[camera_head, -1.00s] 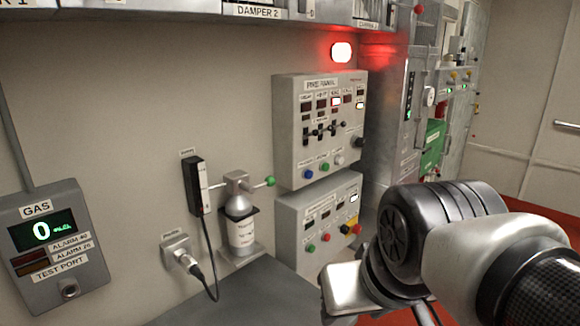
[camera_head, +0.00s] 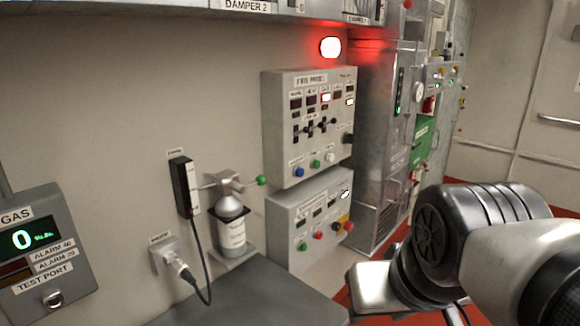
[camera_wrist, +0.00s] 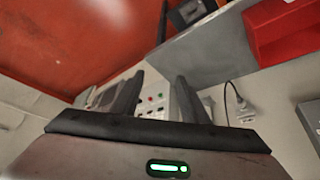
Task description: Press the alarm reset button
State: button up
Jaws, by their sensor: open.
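A grey fire panel (camera_head: 308,128) hangs on the wall in the head view. Its lower row has a blue button (camera_head: 299,172), a green button (camera_head: 315,164) and a white button (camera_head: 330,157); their labels are too small to read. A second grey panel (camera_head: 309,218) below it has a green button (camera_head: 302,246), a red button (camera_head: 318,236) and a larger red and yellow button (camera_head: 345,227). My gripper (camera_wrist: 157,95) is open and empty in the wrist view. Small coloured buttons show beyond and between its fingers, apart from them. The head view does not show the fingers.
A red lamp (camera_head: 330,47) glows above the fire panel. A bottle (camera_head: 231,232) with a green-knobbed lever, a wall handset (camera_head: 184,187) and a corded plug (camera_head: 177,262) are left of the panels. A grey countertop (camera_head: 255,295) lies below. A gas monitor (camera_head: 40,250) is far left.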

grip_shut()
dwell(1.4)
